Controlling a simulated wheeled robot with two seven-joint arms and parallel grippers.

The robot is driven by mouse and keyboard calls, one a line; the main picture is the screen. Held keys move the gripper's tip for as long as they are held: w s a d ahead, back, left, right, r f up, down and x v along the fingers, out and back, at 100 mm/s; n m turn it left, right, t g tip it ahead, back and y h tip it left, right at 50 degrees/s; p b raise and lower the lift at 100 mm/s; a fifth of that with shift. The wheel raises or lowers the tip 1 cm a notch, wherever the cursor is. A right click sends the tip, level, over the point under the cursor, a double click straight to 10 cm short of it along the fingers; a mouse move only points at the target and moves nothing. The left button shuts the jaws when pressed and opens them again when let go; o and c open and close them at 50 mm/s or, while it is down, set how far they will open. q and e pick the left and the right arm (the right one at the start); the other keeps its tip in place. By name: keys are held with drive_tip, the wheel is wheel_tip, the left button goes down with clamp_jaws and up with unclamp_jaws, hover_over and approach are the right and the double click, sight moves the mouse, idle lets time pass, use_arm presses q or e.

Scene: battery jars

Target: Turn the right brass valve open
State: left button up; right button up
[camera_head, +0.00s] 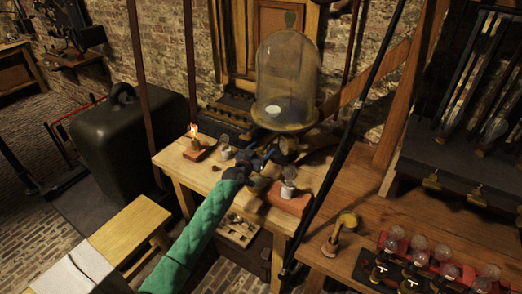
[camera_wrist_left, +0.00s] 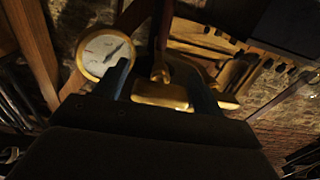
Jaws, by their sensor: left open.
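My left gripper (camera_head: 268,160) reaches in at the end of the green-sleeved arm, just below the glass bell jar (camera_head: 288,75). In the left wrist view my left gripper (camera_wrist_left: 160,72) is open, its two blue-grey fingers pointing away from the camera. A brass valve piece (camera_wrist_left: 160,94) with an upright stem shows between the fingers; I cannot tell whether they touch it. A second brass part (camera_wrist_left: 230,76) with a slanting lever lies just right of the right finger. The gripper hides much of the brass fittings in the head view. My right gripper is not in view.
A round white gauge (camera_wrist_left: 105,54) is close beside the left finger. A lit candle (camera_head: 194,132) stands on the wooden table (camera_head: 172,158), left of the gripper. A red block (camera_head: 290,201) with a small jar stands to the right. A dark pole (camera_head: 345,140) crosses the view.

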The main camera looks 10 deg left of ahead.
use_arm(q)
drive_tip(key=c, duration=1)
